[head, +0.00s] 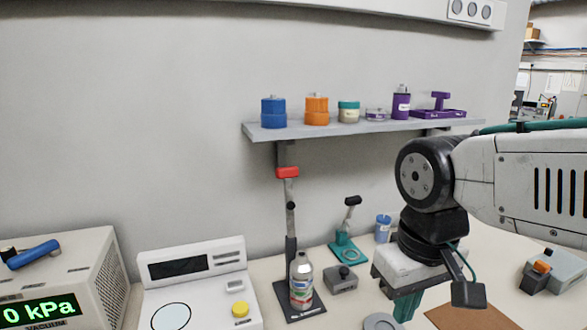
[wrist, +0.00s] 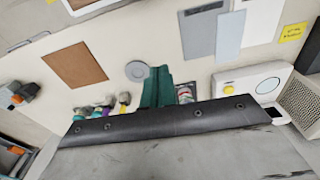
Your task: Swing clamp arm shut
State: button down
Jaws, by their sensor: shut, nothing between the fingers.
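I cannot tell for certain which part is the clamp arm. In the head view, a dark stand holds an upright grey-and-black lever with a red end (head: 287,172), and a spray-type bottle (head: 302,280) stands at its base plate (head: 284,300). Behind it to the right is a small teal fixture (head: 346,251) with a raised, tilted lever ending in a black grip (head: 352,201). My gripper (head: 405,306) points down to the right of both, apart from them. Its teal fingers (wrist: 157,87) are together and empty in the wrist view.
A grey block with a knob (head: 342,280) and a blue cup (head: 383,229) stand nearby. The white panel with a yellow button (head: 240,309) is at left. A shelf (head: 345,128) with jars is above. A brown mat (head: 460,317) lies at lower right.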

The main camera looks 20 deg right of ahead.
jog(key=w+d+f+m+y, duration=0.15)
jog(key=w+y, duration=0.25)
jog(key=w, duration=0.7)
jog(key=w+d+m+y, duration=0.3)
jog(key=w+y, duration=0.1)
jog(key=w, duration=0.8)
jog(key=w+d+f+m+y, duration=0.15)
jog(key=w+y, duration=0.25)
jog(key=w, duration=0.7)
jog(key=w+d+r+t+y, duration=0.4)
jog(key=w+r, duration=0.5)
jog(key=w, duration=0.1)
jog(key=shift+w+d+n+t, duration=0.15)
jog(key=shift+w+n+t, duration=0.2)
jog(key=shift+n+t, duration=0.05)
